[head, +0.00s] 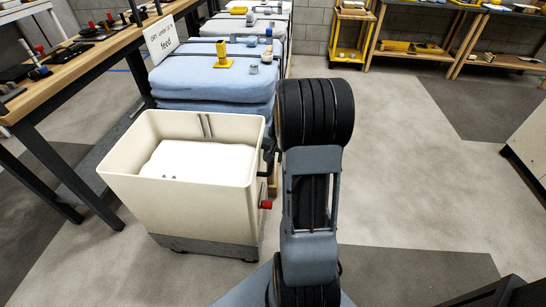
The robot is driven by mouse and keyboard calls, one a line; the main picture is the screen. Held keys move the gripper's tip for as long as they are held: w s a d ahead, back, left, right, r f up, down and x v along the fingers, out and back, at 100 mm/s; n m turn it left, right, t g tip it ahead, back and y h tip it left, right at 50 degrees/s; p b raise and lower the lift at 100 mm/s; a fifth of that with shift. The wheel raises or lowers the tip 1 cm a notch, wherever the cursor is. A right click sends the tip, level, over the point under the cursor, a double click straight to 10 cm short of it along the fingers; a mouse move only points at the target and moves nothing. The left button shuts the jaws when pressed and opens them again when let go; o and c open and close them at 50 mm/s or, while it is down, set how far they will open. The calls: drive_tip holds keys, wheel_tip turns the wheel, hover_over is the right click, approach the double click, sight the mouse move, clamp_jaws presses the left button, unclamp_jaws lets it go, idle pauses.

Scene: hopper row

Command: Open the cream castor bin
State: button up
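The cream castor bin (190,208) stands on the floor left of my arm, on a dark grey base. Its top shows no lid over it, and a white mass (198,162) with a few small dark specks lies inside. A red knob (266,205) sticks out from its right side. Dark parts show between the bin's right rim and my arm; I cannot tell whether they belong to the bin or to my gripper. My arm hides most of that spot, and no fingertips can be made out.
Pale blue padded stacks (210,88) stand behind the bin, with a "feed" sign (162,40) beside them. A wooden workbench (90,58) runs along the left. Shelves (352,32) stand at the back. The floor to the right is largely clear (420,170).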

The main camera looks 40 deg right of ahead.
drive_tip(key=shift+f, duration=0.2)
drive_tip(key=shift+c, duration=0.3)
clamp_jaws()
